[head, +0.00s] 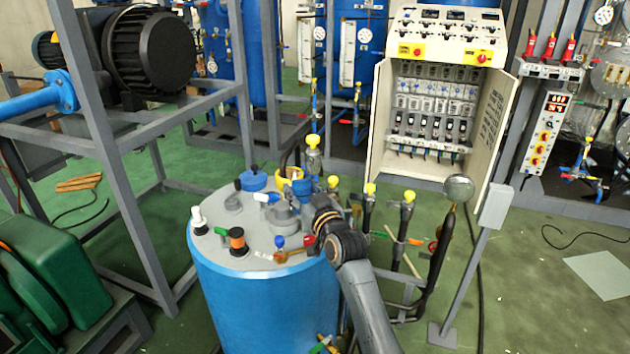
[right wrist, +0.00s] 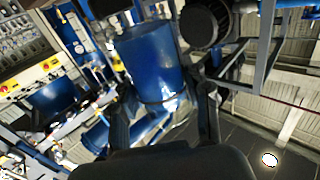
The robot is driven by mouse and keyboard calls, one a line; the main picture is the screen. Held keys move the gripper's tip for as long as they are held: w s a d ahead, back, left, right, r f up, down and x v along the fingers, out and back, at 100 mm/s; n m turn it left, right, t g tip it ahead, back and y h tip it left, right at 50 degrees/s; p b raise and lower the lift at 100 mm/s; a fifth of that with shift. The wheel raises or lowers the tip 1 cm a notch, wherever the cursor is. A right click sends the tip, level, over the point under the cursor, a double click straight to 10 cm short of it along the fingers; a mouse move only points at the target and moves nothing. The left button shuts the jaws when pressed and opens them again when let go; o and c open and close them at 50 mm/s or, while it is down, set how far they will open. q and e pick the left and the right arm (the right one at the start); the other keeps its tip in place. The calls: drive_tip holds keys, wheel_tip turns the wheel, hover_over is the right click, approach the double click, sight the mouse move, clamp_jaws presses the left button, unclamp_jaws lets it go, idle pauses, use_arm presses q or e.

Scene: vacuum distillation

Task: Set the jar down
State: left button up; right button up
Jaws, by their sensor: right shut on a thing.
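My right arm comes up from the bottom of the head view. Its gripper (head: 324,212) is above the right side of the blue tank's lid (head: 255,258), mostly hidden behind my own wrist. In the right wrist view my two fingers (right wrist: 163,112) stand apart, with a clear, glassy thing between them, seemingly the jar (right wrist: 162,103). The blue background shows through it, so its outline is hard to make out. I cannot tell the jar apart in the head view, nor whether it touches anything below. My left gripper is not in view.
Valves with yellow caps (head: 312,141) crowd around my gripper. A white knob (head: 198,220) and an orange-and-black fitting (head: 237,241) stand on the lid's left. A grey post (head: 470,270) and an open control cabinet (head: 430,110) are to the right.

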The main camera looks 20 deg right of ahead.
drive_tip(key=a+f, duration=0.4)
drive_tip(key=w+a+f, duration=0.1)
drive_tip(key=a+f, duration=0.1)
drive_tip(key=shift+a+f, duration=0.25)
drive_tip(key=shift+a, duration=0.15)
drive_tip(key=shift+a+f, duration=0.1)
drive_tip(key=shift+f, duration=1.55)
drive_tip(key=shift+f, duration=0.1)
drive_tip(key=o, duration=1.4)
drive_tip(key=shift+f, duration=0.1)
drive_tip(key=shift+c, duration=0.2)
drive_tip(key=shift+s, duration=0.1)
drive_tip(key=s, duration=1.2)
